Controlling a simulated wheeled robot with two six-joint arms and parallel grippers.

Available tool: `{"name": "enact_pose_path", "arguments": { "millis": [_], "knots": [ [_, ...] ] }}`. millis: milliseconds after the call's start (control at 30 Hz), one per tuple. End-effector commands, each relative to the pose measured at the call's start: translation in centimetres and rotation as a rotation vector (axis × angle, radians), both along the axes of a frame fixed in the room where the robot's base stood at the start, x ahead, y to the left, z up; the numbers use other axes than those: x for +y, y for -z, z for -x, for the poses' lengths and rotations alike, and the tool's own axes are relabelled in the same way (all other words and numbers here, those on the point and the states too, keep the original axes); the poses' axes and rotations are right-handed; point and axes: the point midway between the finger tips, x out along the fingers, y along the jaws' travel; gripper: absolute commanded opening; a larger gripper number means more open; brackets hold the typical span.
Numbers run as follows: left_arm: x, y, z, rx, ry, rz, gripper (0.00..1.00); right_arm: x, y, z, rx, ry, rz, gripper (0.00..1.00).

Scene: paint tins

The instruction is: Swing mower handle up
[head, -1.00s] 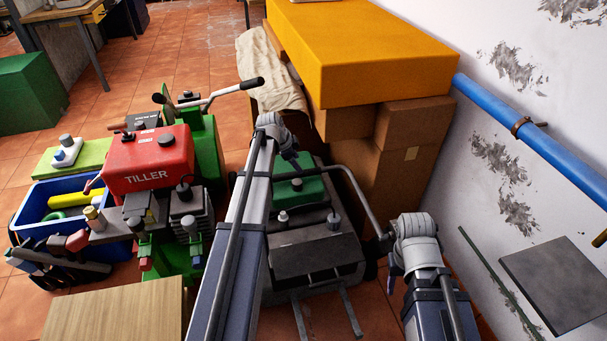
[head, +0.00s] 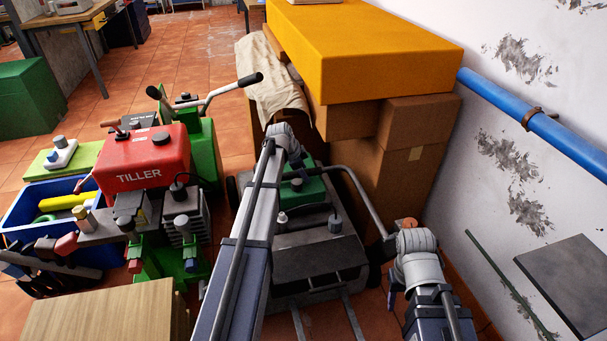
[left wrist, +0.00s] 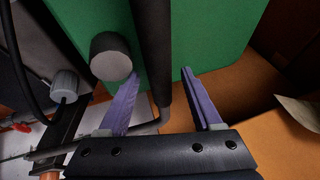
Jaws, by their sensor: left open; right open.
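The mower (head: 318,258) has a grey deck and a green engine cover (head: 309,188), and stands on the floor in the middle of the head view. Its grey tubular handle (head: 362,196) arches low over the engine and comes down on the right. My left gripper (head: 296,163) is by the far part of the handle, partly hidden by its own wrist. In the left wrist view its purple fingers (left wrist: 163,98) are open, with a dark bar (left wrist: 153,45) between them and green behind. My right gripper (head: 393,294) is open beside the mower's right side; its fingertips show little.
A red and green tiller (head: 140,158) and a blue crate (head: 22,218) stand left of the mower. Cardboard boxes (head: 400,175) and a yellow box (head: 365,60) stand behind it. A wooden top (head: 95,315) is at lower left. The wall with a blue pipe (head: 565,143) bounds the right.

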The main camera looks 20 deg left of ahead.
Motion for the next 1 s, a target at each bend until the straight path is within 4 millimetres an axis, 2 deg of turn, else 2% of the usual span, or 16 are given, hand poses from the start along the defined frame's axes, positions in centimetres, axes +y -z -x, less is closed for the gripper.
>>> {"name": "enact_pose_path", "arguments": {
  "millis": [100, 667, 1000],
  "knots": [
    [0.0, -0.07, 0.02, 0.0, 0.0, 0.0, 0.65, 0.0, -0.07, 0.0, 0.0, 0.0, 0.0, 0.5],
    [0.02, -0.06, 0.03, 0.0, 0.0, 0.0, 0.02, 0.0, -0.06, 0.01, 0.0, 0.0, 0.0, 0.5],
    [0.02, -0.05, 0.05, 0.0, 0.0, 0.0, 0.0, 0.0, -0.06, 0.01, 0.0, 0.0, 0.0, 0.5]
  ]
}}
